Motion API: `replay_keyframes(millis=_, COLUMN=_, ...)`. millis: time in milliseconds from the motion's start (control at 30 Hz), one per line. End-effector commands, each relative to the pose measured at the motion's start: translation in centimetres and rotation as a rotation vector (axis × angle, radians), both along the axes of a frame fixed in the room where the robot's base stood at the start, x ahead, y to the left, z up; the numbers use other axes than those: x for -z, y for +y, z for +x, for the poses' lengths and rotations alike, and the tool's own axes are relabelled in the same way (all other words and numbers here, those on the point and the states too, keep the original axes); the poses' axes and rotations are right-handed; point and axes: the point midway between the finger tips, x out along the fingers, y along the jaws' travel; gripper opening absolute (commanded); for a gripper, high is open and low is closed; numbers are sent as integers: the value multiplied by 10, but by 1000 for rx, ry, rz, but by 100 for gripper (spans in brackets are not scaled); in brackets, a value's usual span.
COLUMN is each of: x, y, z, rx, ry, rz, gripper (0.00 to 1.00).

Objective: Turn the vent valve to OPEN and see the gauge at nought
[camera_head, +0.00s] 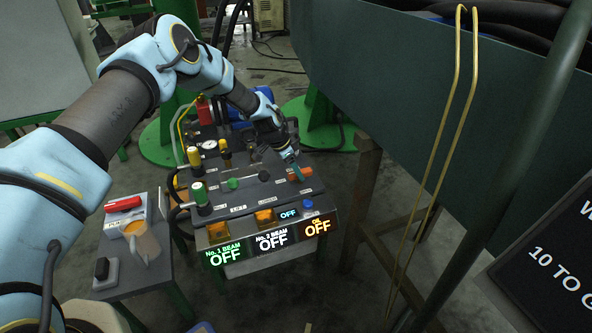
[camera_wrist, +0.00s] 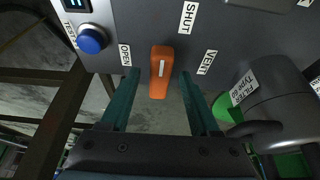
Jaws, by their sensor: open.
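The orange vent valve handle (camera_wrist: 161,72) stands between the two teal fingers of my gripper (camera_wrist: 160,76) in the wrist view. The fingers are open, with a gap on each side of it. Its white line runs up and down in that view, roughly towards the SHUT label (camera_wrist: 188,17); the OPEN label (camera_wrist: 125,55) is to its left. In the head view the handle (camera_head: 300,174) is at the console's right end, with my gripper (camera_head: 292,164) just at it. A white-faced gauge (camera_head: 210,145) stands at the console's back left; its needle is too small to read.
The console front shows OFF displays (camera_head: 272,240) and orange switches. A blue TEST button (camera_wrist: 91,40) and a dark cylindrical filter (camera_wrist: 265,105) flank the valve. Green-topped (camera_head: 198,190) and yellow-topped fittings stand at left. A side table (camera_head: 125,282) holds a mug. A green tank wall is at right.

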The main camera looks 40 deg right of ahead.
Motion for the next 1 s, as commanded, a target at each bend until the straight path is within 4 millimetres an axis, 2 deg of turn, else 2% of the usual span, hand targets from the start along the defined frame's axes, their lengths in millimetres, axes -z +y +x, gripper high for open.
replay_keyframes(millis=167, x=0, y=0, z=0, rx=0, ry=0, rz=0, gripper=62)
replay_keyframes(millis=700, x=-1, y=0, z=0, rx=0, ry=0, rz=0, gripper=2)
replay_keyframes(millis=1000, x=-1, y=0, z=0, rx=-1, ry=0, rz=0, gripper=0)
